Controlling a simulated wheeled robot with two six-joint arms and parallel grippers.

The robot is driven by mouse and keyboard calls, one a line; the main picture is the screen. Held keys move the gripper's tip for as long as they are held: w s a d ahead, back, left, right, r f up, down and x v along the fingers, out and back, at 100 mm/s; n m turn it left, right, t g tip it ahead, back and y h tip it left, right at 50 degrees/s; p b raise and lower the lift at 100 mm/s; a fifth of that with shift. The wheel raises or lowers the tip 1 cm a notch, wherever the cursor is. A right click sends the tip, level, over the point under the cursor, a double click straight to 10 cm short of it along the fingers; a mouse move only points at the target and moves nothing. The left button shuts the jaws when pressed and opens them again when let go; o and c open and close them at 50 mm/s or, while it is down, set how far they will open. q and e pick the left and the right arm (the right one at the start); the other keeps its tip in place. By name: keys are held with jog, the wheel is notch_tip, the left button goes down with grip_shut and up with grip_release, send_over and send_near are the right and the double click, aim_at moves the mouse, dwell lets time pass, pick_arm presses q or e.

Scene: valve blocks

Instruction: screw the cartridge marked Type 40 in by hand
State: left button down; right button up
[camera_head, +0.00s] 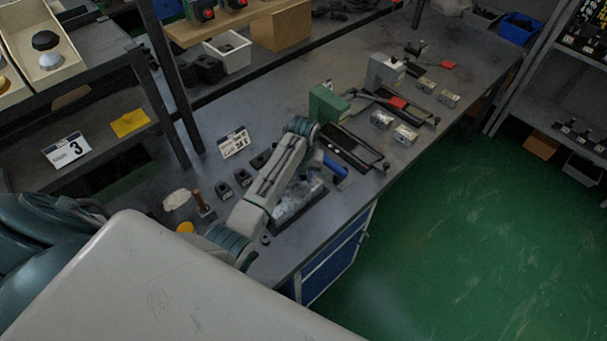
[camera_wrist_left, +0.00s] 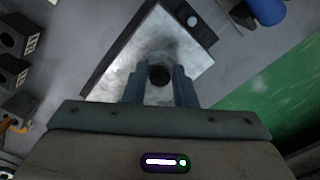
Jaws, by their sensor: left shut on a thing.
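My left gripper (camera_wrist_left: 160,88) is shut on a dark round-ended cartridge (camera_wrist_left: 160,75), seen end-on between the two fingers in the left wrist view. Its marking cannot be read. The cartridge is over a shiny metal valve block (camera_wrist_left: 150,45), which lies beyond the fingers. Whether the cartridge touches the block or sits in a bore cannot be told. In the head view the metal block (camera_head: 296,205) shows at the bench's front, partly hidden behind my left arm, and the fingers are hard to make out. My right gripper is not in view.
Black holders with white labels (camera_wrist_left: 14,72) stand left of the block; they show in the head view too (camera_head: 243,177). A blue-handled tool (camera_head: 335,167) lies right of the block. Green machine (camera_head: 328,103) and several metal blocks (camera_head: 404,134) stand farther right. The bench edge drops to green floor.

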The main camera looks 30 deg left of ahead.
pick_arm(q)
jog(key=c, duration=1.1)
grip_release()
jog(key=shift+r+b, duration=0.3)
jog(key=shift+r, duration=0.25)
notch_tip(320, 180, up, 6)
jog(key=shift+w+r+b, duration=0.1)
jog(key=shift+r+b, duration=0.05)
jog(key=shift+b, duration=1)
jog(key=shift+r+p, duration=0.55)
jog(key=shift+r, duration=1.15)
